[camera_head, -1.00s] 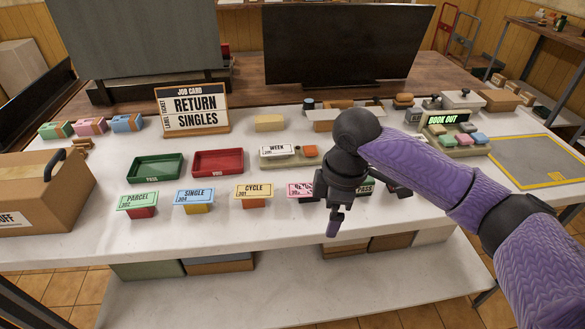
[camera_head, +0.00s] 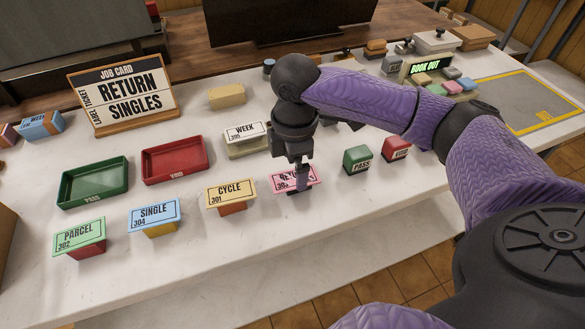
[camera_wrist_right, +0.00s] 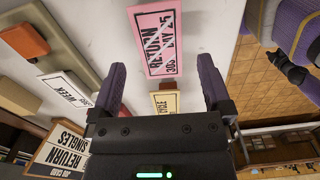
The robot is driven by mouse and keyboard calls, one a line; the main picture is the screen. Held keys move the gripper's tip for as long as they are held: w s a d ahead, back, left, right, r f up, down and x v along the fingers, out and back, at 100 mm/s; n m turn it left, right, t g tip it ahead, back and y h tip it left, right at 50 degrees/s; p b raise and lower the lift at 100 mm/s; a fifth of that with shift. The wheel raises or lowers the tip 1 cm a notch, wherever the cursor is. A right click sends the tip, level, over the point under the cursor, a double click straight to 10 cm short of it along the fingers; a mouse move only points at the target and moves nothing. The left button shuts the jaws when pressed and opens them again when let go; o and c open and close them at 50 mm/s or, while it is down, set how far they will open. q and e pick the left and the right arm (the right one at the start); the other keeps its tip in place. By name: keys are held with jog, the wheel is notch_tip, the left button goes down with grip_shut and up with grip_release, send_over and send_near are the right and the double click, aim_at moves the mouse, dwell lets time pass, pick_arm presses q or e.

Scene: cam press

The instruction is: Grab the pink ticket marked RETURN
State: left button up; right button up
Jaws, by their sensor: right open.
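The pink ticket marked RETURN (camera_head: 281,184) stands near the front of the white table, right of the yellow CYCLE ticket (camera_head: 230,194). My right gripper (camera_head: 301,182) is over it, pointing down, and its finger hides part of the word. In the right wrist view the pink ticket (camera_wrist_right: 158,42) lies just beyond the open fingertips (camera_wrist_right: 160,72), lined up between them. The fingers are apart from each other and hold nothing. The ticket shows a diagonal line across its print. My left gripper is not in view.
The blue SINGLE ticket (camera_head: 154,215) and green PARCEL ticket (camera_head: 80,238) stand left in the same row. Green PASS (camera_head: 357,160) and red (camera_head: 396,148) blocks stand to the right. The WEEK ticket (camera_head: 245,133), red tray (camera_head: 174,160) and green tray (camera_head: 94,183) are behind.

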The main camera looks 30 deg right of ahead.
aim_at(294, 179)
notch_tip(294, 179, down, 2)
jog(key=shift+f, duration=0.25)
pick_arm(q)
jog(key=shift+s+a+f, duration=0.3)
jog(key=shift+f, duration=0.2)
pick_arm(e)
jog(key=shift+r, duration=0.15)
